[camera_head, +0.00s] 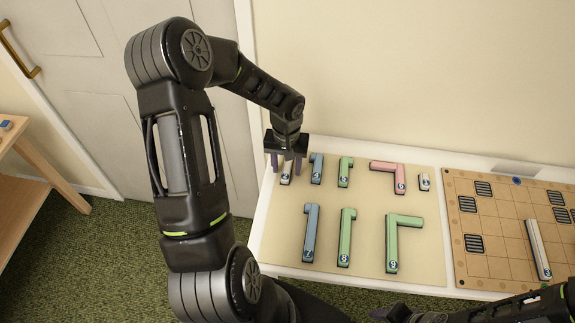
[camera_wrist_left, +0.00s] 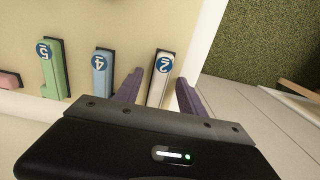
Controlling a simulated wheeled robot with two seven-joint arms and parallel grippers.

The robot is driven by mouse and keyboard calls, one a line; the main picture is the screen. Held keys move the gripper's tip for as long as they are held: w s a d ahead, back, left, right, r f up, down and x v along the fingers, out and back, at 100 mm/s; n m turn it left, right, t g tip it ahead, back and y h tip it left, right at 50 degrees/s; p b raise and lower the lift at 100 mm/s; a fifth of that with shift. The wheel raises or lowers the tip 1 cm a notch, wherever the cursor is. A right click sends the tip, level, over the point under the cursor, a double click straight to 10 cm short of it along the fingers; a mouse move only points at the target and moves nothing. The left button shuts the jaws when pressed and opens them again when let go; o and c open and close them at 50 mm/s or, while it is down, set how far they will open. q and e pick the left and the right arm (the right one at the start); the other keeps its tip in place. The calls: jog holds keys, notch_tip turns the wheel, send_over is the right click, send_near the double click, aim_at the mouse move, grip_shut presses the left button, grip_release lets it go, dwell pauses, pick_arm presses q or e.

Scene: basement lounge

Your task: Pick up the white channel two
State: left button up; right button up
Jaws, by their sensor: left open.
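The white channel two (camera_wrist_left: 160,78) is a short white bar with a dark edge and a blue round label reading 2. In the left wrist view it lies between the two purple fingers of my left gripper (camera_wrist_left: 158,88), which is open, with a gap on both sides. In the head view my left gripper (camera_head: 286,163) is over the far left corner of the beige mat and partly hides the white channel two (camera_head: 285,180).
A blue piece 4 (camera_wrist_left: 101,72) lies close beside the channel, then a green piece 5 (camera_wrist_left: 53,75). A pink piece (camera_head: 388,174) and several others lie on the mat (camera_head: 325,228). A grid board (camera_head: 490,238) with a white bar (camera_head: 538,248) is at right. A wall stands behind.

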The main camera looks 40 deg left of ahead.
dwell(0.5)
pick_arm(q)
grip_shut()
dwell(0.4)
